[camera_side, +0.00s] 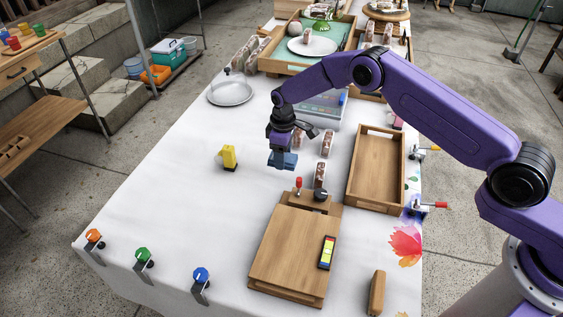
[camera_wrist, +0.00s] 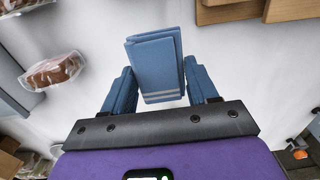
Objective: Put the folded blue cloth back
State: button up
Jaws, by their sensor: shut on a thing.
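The folded blue cloth (camera_wrist: 155,62) is a small flat block with pale stripes near one end. In the wrist view it sits between the two fingers of my gripper (camera_wrist: 160,88), which is shut on it. In the side view my gripper (camera_side: 282,152) points down over the white table, left of the wooden tray. The cloth (camera_side: 284,161) shows there as a blue shape at the fingertips, and it is hard to tell apart from the blue fingers. I cannot tell its exact height above the table.
An empty wooden tray (camera_side: 362,197) lies to the right, and a wooden box (camera_side: 282,258) stands in front. Wrapped loaves (camera_side: 326,143) lie just right of my gripper. A yellow object (camera_side: 229,157) stands to the left. The table's left front is clear, with clamps along its edge.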

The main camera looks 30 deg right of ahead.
jog(key=shift+w+a+f, duration=0.1)
jog(key=shift+w+f, duration=0.2)
jog(key=shift+f, duration=1.6)
jog(key=shift+f, duration=0.55)
jog(key=o, duration=1)
notch_tip(320, 180, up, 12)
jog(key=shift+r, duration=0.6)
